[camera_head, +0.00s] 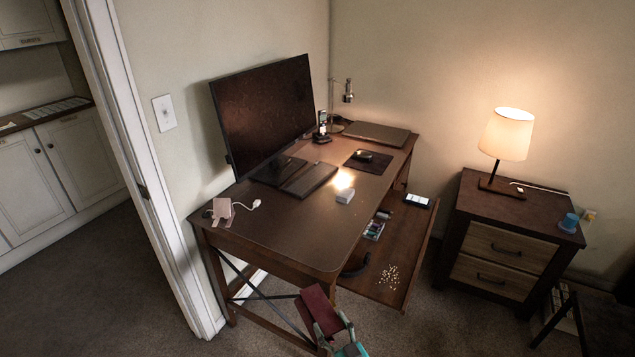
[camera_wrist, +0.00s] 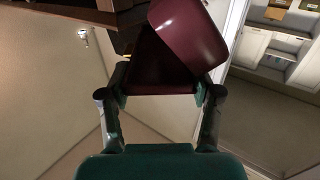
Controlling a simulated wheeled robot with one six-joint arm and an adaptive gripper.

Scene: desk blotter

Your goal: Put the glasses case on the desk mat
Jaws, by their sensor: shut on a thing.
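The glasses case (camera_head: 318,308) is dark maroon and sits at my gripper's end, in front of the desk's near edge and apart from the desk top. In the wrist view the case (camera_wrist: 155,65) shows two maroon parts at an angle to each other, like a body and a lid. My gripper (camera_head: 330,328) is shut on it, with one finger on each side; the fingers also show in the wrist view (camera_wrist: 162,90).
The desk top (camera_head: 285,225) has bare room at its near end. An open drawer (camera_head: 395,255) juts out right. A nightstand (camera_head: 505,225) holds a lit lamp.

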